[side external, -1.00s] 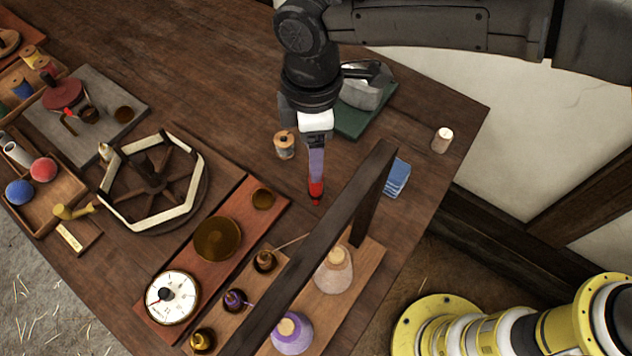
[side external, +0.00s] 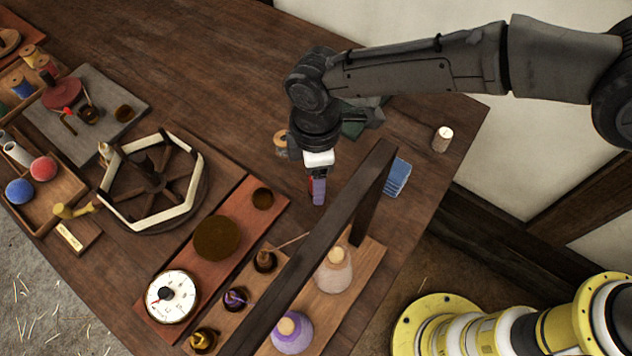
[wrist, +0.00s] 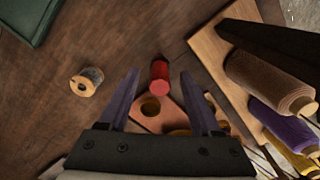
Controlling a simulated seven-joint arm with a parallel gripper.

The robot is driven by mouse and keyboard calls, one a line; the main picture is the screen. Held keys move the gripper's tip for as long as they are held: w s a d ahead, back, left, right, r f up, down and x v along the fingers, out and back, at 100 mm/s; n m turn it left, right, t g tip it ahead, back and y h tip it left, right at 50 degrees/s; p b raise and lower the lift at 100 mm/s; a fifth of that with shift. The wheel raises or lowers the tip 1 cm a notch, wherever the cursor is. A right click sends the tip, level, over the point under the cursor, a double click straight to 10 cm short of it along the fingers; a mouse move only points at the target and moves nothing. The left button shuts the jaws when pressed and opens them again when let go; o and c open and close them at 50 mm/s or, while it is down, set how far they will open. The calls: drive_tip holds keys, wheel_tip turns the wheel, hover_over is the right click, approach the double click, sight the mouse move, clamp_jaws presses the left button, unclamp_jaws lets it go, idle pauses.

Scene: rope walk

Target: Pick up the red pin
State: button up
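The red pin (wrist: 159,76) shows between my two purple fingers in the wrist view, with clear gaps to both. It appears to stand on the wooden table. In the side view only a thin red sliver of the pin (side external: 311,185) shows beside a finger, which hides the rest. My gripper (side external: 318,198) points down low over the table there. In the wrist view my gripper (wrist: 159,74) is open and holds nothing. I cannot tell exactly how far the fingertips reach down along the pin.
A spool (wrist: 86,82) stands left.

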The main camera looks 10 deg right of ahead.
clamp_jaws()
